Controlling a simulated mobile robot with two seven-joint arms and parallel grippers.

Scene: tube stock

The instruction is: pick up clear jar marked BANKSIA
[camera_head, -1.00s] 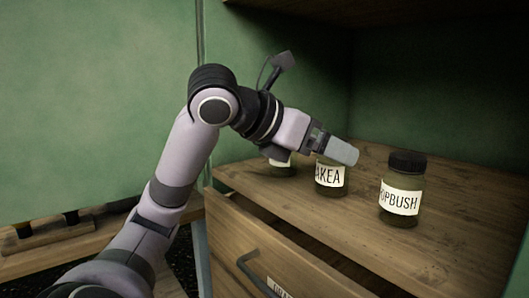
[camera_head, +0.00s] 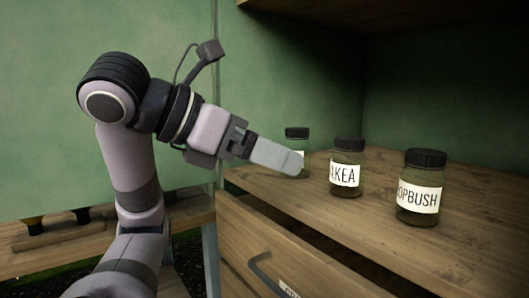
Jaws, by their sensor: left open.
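Three clear jars with dark lids stand upright in a row on the wooden shelf. The far-left jar (camera_head: 305,143) is partly hidden behind my left gripper (camera_head: 300,165), and only a sliver of its white label shows, so I cannot read it. The middle jar (camera_head: 346,174) has a label ending in "AKEA". The right jar (camera_head: 420,190) has a label ending in "OPBUSH". No label reading BANKSIA is legible. My left gripper is open, seen side-on, with its fingertips in front of the far-left jar; I cannot tell whether they touch it. My right gripper is not in view.
The wooden shelf top (camera_head: 385,235) has bare room in front of the jars. Below it is a drawer with a dark handle (camera_head: 265,272). A lower wooden bench (camera_head: 90,240) with dark-topped items stands at left. A dark overhead board hangs above.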

